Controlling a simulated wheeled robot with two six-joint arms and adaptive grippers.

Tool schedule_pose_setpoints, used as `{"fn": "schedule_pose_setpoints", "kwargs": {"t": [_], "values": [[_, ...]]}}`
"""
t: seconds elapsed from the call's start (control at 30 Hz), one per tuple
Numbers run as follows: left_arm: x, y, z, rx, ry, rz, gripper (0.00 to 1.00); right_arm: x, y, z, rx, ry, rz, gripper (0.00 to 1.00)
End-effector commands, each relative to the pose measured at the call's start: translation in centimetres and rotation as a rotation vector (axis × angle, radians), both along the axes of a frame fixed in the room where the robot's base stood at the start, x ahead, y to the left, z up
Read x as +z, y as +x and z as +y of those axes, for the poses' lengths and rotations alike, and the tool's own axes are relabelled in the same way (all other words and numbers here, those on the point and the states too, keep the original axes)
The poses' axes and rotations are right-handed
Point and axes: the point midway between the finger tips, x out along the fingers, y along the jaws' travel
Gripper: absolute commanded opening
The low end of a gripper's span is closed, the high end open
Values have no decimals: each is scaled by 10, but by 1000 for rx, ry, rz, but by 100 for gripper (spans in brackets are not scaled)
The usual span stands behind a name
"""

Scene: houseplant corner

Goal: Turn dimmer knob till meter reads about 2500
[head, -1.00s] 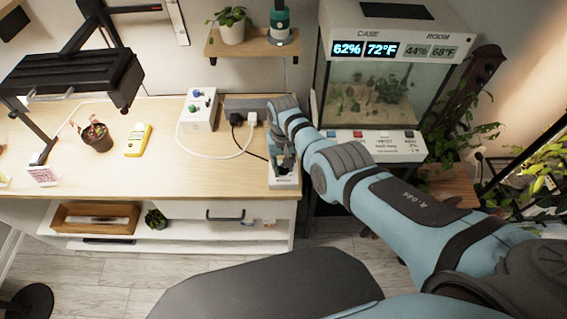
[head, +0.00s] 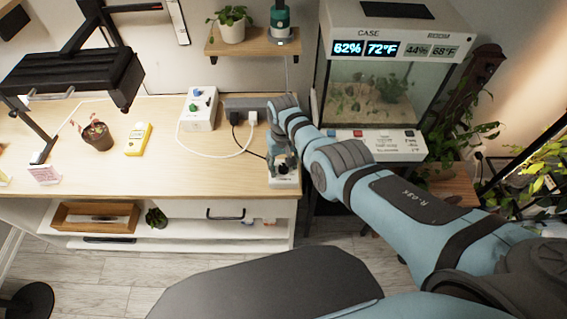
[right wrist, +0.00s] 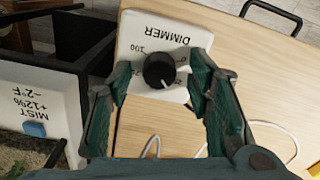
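The dimmer (head: 285,182) is a white box at the right front corner of the wooden table, partly hidden by my right arm. The right wrist view shows its round black knob (right wrist: 159,70) with a white pointer and scale numbers around it. My right gripper (right wrist: 161,88) is open, one finger on each side of the knob, with a visible gap on both sides. In the head view the right gripper (head: 283,160) is over the dimmer. A yellow meter (head: 139,139) lies on the table; its reading is too small to tell. My left gripper is out of view.
A potted plant (head: 97,136) stands left of the meter, near a black lamp (head: 70,78). A white box with colored knobs (head: 201,108), a power strip (head: 250,104) and cables lie behind the dimmer. A glass case (head: 375,90) stands right of the table.

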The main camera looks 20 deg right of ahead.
Motion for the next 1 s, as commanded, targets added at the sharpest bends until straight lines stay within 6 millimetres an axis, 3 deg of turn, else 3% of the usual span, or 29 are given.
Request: {"fn": "schedule_pose_setpoints", "kwargs": {"t": [0.23, 0.37, 0.6, 0.7, 1.0], "values": [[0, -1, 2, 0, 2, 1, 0, 5, 1, 0, 0, 0, -2, 46], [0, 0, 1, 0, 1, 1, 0, 24, 2, 1, 0, 1, -5, 46], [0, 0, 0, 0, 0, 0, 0, 92, 1, 0, 0, 0, -4, 46], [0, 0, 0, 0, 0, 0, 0, 110, 1, 0, 0, 0, -2, 46], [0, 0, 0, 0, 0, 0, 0, 120, 0, 0, 0, -1, 0, 46]]}}
